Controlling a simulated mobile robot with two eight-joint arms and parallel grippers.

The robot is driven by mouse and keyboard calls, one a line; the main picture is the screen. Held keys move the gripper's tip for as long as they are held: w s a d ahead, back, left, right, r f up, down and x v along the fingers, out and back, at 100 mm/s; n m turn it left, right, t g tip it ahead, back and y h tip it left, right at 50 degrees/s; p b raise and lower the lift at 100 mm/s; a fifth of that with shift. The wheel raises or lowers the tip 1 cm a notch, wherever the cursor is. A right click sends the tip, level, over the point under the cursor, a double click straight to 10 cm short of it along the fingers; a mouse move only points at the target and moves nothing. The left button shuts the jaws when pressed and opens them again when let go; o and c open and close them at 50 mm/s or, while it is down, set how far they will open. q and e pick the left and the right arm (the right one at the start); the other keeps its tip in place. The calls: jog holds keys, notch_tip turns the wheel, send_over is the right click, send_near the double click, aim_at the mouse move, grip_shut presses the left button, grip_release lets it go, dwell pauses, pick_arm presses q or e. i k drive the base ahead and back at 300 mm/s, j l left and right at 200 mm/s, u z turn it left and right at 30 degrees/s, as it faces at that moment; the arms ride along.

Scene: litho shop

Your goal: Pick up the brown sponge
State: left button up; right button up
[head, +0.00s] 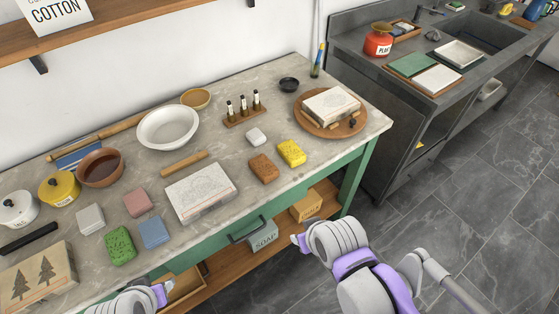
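The brown sponge (264,168) lies flat on the grey stone worktop (216,155), near its front edge. A yellow sponge (291,152) lies just to its right, and a small white block (256,137) lies behind it. My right gripper (298,241) is below and in front of the worktop's front edge, apart from the brown sponge. My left gripper (165,292) is low at the bottom of the view, in front of the worktop. Both grippers show only in part, and their finger gaps cannot be made out.
A stone slab (201,192) lies left of the brown sponge, with a wooden roller (184,164) behind it. Green (120,246), blue (154,232) and pink (138,203) blocks lie further left. A round wooden board (352,131) bearing another slab stands at the right.

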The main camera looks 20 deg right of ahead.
aim_at(263, 169)
jog(key=i+l, duration=0.1)
jog(key=l, duration=2.1)
jog(key=i, duration=0.1)
